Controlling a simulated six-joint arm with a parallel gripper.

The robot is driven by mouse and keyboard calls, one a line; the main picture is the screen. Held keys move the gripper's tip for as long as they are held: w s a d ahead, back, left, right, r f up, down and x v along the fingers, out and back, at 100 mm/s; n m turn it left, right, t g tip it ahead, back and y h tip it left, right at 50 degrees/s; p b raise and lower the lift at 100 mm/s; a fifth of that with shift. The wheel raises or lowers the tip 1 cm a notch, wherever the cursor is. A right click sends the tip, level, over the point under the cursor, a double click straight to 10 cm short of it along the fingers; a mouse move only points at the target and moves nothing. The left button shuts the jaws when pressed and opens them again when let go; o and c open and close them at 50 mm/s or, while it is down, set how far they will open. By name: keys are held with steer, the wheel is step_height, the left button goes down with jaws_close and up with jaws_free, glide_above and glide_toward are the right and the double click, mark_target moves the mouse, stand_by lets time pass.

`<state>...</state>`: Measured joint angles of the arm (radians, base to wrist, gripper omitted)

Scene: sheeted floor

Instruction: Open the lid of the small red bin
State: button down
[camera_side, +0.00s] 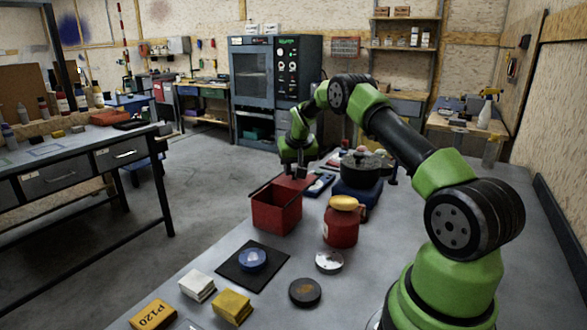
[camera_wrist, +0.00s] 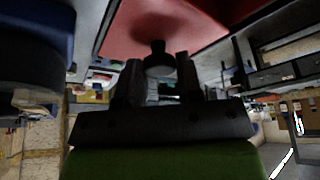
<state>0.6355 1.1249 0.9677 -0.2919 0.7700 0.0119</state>
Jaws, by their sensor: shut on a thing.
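The small red bin (camera_side: 277,213) stands on the grey bench near its left edge, its dark inside partly showing from above. Its red lid (camera_side: 293,182) is tilted up at the bin's far side, partly hidden by my gripper. In the wrist view the lid (camera_wrist: 165,25) fills the top middle, with a black knob (camera_wrist: 158,52) on it. My gripper (camera_side: 298,168) is above the far side of the bin. In the wrist view its two dark fingers (camera_wrist: 159,70) are on either side of the knob, shut on it.
A red jar with a yellow lid (camera_side: 342,222) stands right of the bin. A dark pot on a blue base (camera_side: 360,171) is behind it. A black mat (camera_side: 251,265) with a blue round tin, several blocks and two round tins lie in front.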

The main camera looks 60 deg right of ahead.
steer(key=c, duration=0.8)
jaws_free()
steer(key=v, duration=1)
steer(key=shift+a+r, duration=0.1)
steer(key=s+a+r+n+t+y, duration=0.1)
steer(key=s+a+r, duration=0.2)
steer(key=a+r, duration=0.4)
steer(key=s+a+r+n+t+y, duration=0.15)
steer(key=a+r, duration=0.35)
steer(key=a, duration=0.5)
steer(key=s+a+y, duration=0.1)
steer(key=s+a, duration=0.3)
steer(key=s, duration=0.2)
steer(key=s+a+n+t, duration=0.1)
steer(key=s+a, duration=0.3)
steer(key=s, duration=0.1)
steer(key=s+a+f+n+y, duration=0.1)
steer(key=s+a, duration=0.4)
steer(key=s, duration=0.1)
steer(key=shift+s+n+t+y, duration=0.25)
steer(key=shift+s+y, duration=0.1)
